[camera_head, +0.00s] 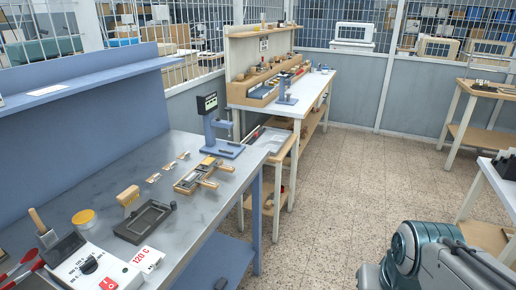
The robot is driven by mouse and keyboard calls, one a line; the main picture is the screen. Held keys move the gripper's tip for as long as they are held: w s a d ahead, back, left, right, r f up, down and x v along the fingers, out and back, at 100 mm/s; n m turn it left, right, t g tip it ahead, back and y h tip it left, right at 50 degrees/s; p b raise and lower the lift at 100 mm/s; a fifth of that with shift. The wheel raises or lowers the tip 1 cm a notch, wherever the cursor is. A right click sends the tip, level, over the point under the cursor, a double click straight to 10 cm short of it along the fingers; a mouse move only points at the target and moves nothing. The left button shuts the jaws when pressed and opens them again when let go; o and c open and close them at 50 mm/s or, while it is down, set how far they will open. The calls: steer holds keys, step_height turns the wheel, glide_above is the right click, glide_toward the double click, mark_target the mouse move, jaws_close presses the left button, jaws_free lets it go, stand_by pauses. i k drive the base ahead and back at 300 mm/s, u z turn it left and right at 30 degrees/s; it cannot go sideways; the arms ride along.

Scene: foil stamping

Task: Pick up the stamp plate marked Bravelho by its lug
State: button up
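A row of small plate-like pieces lies on the grey bench on the left: a near one (153,178), a middle one (168,167) and a far one (183,155). They are pale with brownish parts and may be stamp plates. Any marking is too small to read, so I cannot tell which is Bravelho, and no lug is clear. Part of my arm shows at the lower right, well away from the bench. My gripper is not in view.
The speckled floor (340,185) is clear.

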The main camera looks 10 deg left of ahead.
mark_target(206, 163)
steer(key=u, duration=0.1)
steer(key=i, duration=0.95)
steer(key=u, duration=1.05)
steer(key=i, duration=0.6)
steer(key=u, duration=0.8)
